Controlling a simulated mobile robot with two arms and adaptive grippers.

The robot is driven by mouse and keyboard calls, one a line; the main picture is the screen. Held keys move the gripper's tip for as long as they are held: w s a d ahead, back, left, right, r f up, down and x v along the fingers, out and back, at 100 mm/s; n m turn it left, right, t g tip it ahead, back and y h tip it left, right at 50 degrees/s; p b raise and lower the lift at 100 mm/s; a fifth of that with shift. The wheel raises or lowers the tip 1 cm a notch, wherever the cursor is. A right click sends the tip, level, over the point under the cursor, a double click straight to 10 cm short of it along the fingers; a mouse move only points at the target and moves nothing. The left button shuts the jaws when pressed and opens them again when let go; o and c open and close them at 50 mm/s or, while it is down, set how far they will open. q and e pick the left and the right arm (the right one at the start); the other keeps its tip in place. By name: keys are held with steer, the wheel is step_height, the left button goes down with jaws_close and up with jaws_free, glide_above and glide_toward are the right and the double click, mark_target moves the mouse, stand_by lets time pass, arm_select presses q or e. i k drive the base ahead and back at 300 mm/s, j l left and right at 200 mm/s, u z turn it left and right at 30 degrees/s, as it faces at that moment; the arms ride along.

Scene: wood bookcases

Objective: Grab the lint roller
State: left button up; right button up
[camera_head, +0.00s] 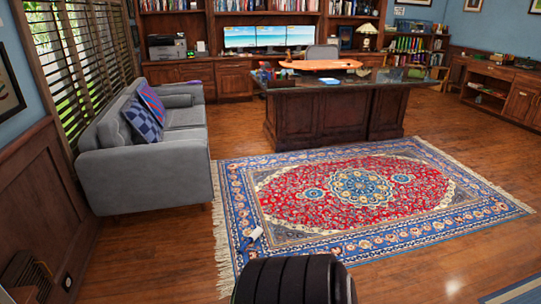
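A small object with a white, roll-like part and a bluish part, which looks like the lint roller (255,234), lies on the patterned rug (360,187) near its front left corner. It is small in the picture, so its details are hard to tell. Neither of my grippers shows in the head view.
A grey sofa (112,169) with cushions stands along the left wall. A dark wooden desk (313,118) stands behind the rug, with an orange board (320,65) on top. Bare wood floor (165,250) is clear left of the rug. A black ribbed shape (295,280) fills the bottom middle.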

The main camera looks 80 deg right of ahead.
mark_target(258, 231)
steer(key=z, duration=2.4)
steer(key=i+l, duration=0.1)
steer(key=i, duration=0.4)
steer(key=i+u, duration=0.1)
steer(key=i, duration=0.45)
